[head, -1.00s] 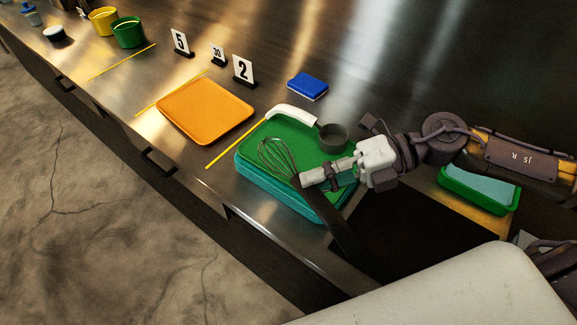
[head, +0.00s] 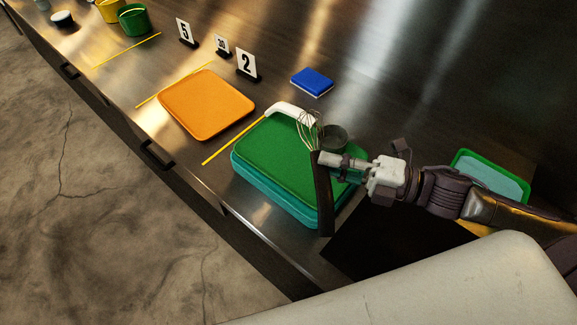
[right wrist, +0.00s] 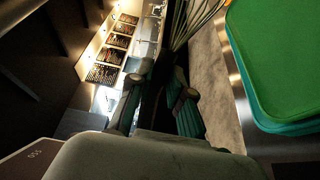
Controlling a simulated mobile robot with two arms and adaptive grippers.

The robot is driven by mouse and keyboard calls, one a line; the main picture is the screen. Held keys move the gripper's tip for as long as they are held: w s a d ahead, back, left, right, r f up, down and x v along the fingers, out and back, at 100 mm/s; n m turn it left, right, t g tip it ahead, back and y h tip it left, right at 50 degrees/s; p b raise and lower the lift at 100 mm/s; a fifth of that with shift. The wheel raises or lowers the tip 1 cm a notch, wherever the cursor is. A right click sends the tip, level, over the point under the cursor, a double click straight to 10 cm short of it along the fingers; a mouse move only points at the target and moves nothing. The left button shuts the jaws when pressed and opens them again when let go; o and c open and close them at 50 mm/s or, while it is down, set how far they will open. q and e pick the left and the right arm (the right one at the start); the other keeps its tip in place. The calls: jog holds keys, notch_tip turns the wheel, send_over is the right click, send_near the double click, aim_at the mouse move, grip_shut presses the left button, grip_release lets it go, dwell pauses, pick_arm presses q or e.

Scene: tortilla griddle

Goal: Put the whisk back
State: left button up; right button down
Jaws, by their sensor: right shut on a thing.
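The whisk has thin wire loops (head: 309,128) and a long dark handle (head: 323,200). My right gripper (head: 326,158) is shut on the handle just below the wires. The whisk points wires-up in the head view, in front of the right part of a green tray (head: 275,150). In the right wrist view the wires (right wrist: 196,22) are at the top and the dark handle (right wrist: 156,105) runs between the fingers. My left gripper is not in view.
A dark round cup (head: 334,135) and a white curved piece (head: 291,110) are at the green tray's far side. An orange tray (head: 206,103), a blue sponge (head: 312,82), number signs (head: 247,65) and a green-rimmed container (head: 478,158) stand on the metal counter.

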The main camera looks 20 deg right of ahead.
jog(key=w+a+f, duration=0.1)
jog(key=w+f, duration=0.1)
jog(key=w, duration=0.1)
jog(key=w+a+f+p, duration=0.1)
jog(key=w+a+f, duration=0.1)
jog(key=w, duration=0.1)
jog(key=w+a+f+p, duration=0.1)
jog(key=w+a, duration=0.1)
jog(key=w, duration=0.1)
jog(key=shift+a+f, duration=0.25)
jog(key=shift+f, duration=0.45)
notch_tip(320, 180, down, 3)
jog(key=shift+f+p, duration=0.15)
jog(key=shift+p, duration=0.6)
jog(key=shift+f, duration=0.2)
jog(key=shift+f, duration=0.2)
jog(key=c, duration=1.1)
grip_release()
